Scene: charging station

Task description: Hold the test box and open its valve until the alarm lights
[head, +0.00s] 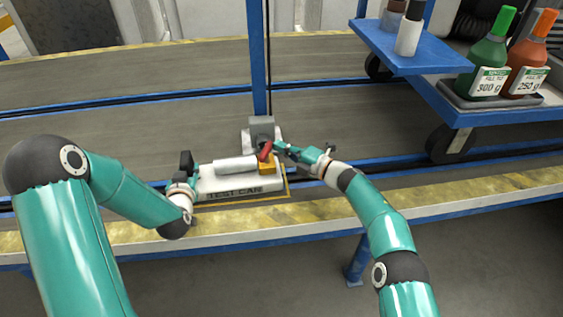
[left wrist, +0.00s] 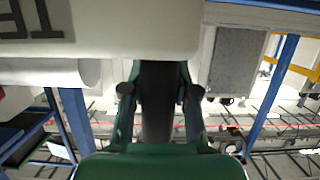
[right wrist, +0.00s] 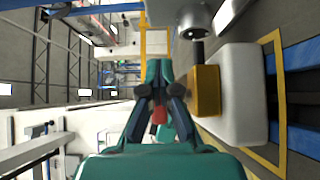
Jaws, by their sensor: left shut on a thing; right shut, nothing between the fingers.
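The pale test box (head: 240,186), lettered "TEST CAN", lies on the bench near the front edge. My left gripper (head: 188,168) is at its left end, shut on a dark handle (left wrist: 156,100). The valve is a yellow block (head: 268,166) with a red lever (head: 265,150) at the box's right end. My right gripper (head: 280,148) is shut and empty beside the red lever. In the right wrist view the lever (right wrist: 160,115) shows behind the fingertips, and the yellow block (right wrist: 206,90) is to their right. I cannot tell whether the fingers touch the lever.
A grey device (head: 262,128) stands just behind the box, by a blue post (head: 257,55). No lit alarm is discernible. A blue cart (head: 425,58) with green (head: 488,50) and orange (head: 530,55) bottles stands at the back right. The bench left of the box is clear.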

